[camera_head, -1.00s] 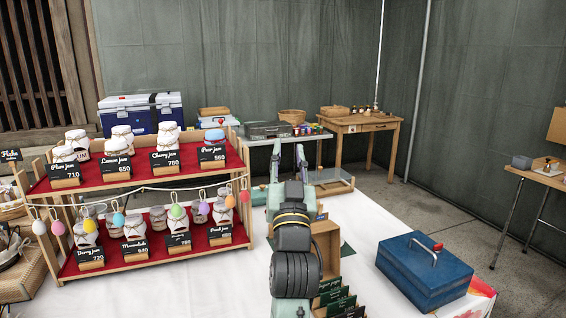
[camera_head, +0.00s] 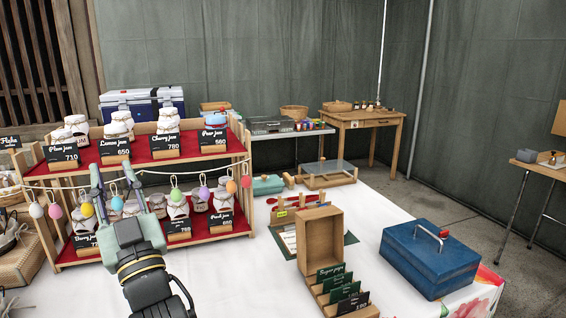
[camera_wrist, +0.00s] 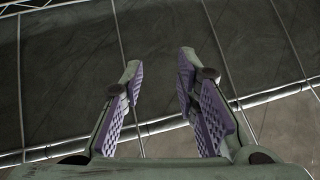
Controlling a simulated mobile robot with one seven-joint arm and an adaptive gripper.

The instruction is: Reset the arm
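My gripper (camera_head: 116,178) is raised in front of the left part of the jam shelf in the head view, fingers pointing up and away. In the wrist view my gripper (camera_wrist: 157,85) shows its two purple-padded fingers apart with nothing between them. Behind the fingers the wrist view shows only dark wall panels and a strip of floor. In the head view my arm hides part of the lower shelf, some jars and a price sign.
The jam shelf (camera_head: 192,148) carries jars and signs, with coloured eggs strung along its front. A wooden box (camera_head: 319,240), a sign rack (camera_head: 345,301) and a blue cash box (camera_head: 428,259) stand on the white table (camera_head: 230,290). The white cloth in front is mostly clear.

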